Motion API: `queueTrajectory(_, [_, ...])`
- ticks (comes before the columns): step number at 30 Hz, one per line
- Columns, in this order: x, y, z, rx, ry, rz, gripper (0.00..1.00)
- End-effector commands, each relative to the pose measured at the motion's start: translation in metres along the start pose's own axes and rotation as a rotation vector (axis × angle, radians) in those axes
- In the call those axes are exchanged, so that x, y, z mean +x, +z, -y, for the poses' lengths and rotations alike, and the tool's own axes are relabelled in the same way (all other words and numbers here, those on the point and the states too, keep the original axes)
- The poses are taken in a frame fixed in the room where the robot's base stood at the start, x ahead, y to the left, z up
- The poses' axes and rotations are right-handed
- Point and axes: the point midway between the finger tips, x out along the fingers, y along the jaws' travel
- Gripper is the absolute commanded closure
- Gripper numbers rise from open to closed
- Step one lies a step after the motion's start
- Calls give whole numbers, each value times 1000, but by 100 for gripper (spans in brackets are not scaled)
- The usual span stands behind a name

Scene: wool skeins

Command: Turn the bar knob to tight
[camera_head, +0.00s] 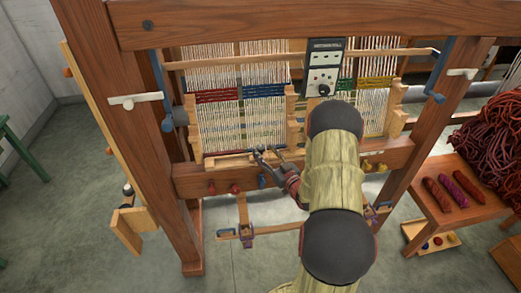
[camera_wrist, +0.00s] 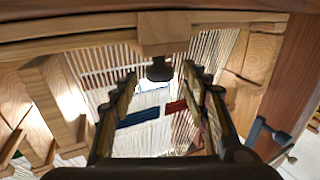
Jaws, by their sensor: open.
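A dark grey panel (camera_head: 323,68) is mounted on the loom, upper centre in the head view. It has small white lettering, light round parts and a pale dial with a dark knob (camera_head: 324,89) low on it. I cannot read the knob's setting. My gripper (camera_head: 263,152) is at the loom's front beam, below and left of the panel, apart from it. In the wrist view my gripper (camera_wrist: 160,72) is open with nothing held. A dark rounded piece (camera_wrist: 159,70) under a wooden block shows between its fingers; I cannot tell whether it is the bar knob.
White warp threads (camera_head: 225,125) with coloured bands stand behind my gripper. A side table (camera_head: 470,213) with wool skeins is at the right. Open floor lies at the left.

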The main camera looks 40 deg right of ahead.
Motion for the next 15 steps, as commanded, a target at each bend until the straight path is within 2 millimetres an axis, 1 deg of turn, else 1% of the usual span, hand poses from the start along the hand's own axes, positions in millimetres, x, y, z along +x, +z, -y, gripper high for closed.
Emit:
queueTrajectory(1, [8,1,1,-1,-2,0,54])
queueTrajectory(6, [28,1,0,0,-1,1,54])
queueTrajectory(10, [34,1,0,1,1,2,54])
queueTrajectory(15, [36,0,0,1,1,2,54])
